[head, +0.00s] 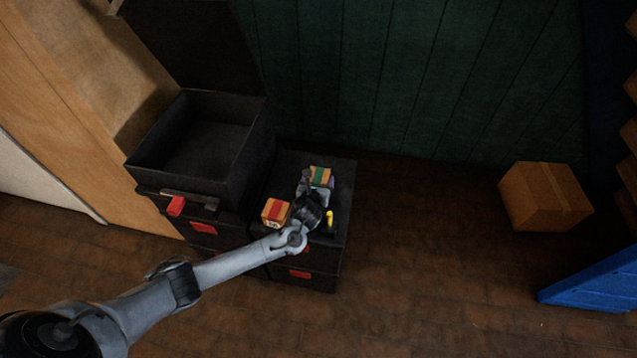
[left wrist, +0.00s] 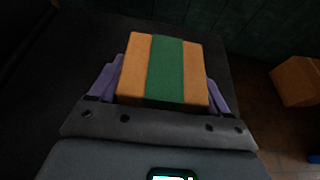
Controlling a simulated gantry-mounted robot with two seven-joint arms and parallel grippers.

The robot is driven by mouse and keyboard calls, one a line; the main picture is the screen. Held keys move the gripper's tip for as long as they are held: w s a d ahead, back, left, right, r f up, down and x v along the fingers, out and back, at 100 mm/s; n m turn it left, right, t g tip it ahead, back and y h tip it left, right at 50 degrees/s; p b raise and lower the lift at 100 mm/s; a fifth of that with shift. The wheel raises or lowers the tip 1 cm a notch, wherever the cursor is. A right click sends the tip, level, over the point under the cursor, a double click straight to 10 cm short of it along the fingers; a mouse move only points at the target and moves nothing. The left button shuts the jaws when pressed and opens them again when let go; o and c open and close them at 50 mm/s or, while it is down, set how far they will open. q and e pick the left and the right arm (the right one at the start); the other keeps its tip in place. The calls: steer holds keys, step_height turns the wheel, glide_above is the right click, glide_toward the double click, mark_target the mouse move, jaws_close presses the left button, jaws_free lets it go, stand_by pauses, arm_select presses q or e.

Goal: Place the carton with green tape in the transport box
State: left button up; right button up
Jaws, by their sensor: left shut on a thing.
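The carton with green tape (head: 320,177) is a small orange box with a green band. It is over the far part of the lower black case top (head: 341,172). My left gripper (head: 309,186) is shut on it; the left wrist view shows the carton (left wrist: 165,68) between the two fingers (left wrist: 163,88). I cannot tell whether the carton touches the case top. A carton with red tape (head: 276,212) stands to the left of the gripper. The open black box (head: 150,178), likely the transport box, stands at left with its lid up and its visible inside empty. My right gripper is not in view.
A small yellow object (head: 330,218) is on the lower case, right of my wrist. A brown cardboard box (head: 545,196) sits on the floor at right, near a blue object (head: 595,284). A green wall (head: 420,80) stands behind. The floor between is clear.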

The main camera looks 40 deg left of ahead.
arm_select(q)
steer(key=shift+w+r, duration=0.1)
steer(key=o, duration=1.2)
steer(key=shift+s+r+p, duration=0.25)
steer(key=shift+p, duration=0.1)
steer(key=p+v, duration=0.3)
steer(key=v, duration=0.2)
steer(key=shift+s+d+r+p, duration=0.15)
steer(key=shift+s+d+p, duration=0.05)
steer(key=shift+s+p, duration=0.2)
steer(key=shift+s+d+r, duration=0.15)
steer(key=shift+s+d, duration=0.1)
steer(key=shift+s, duration=0.2)
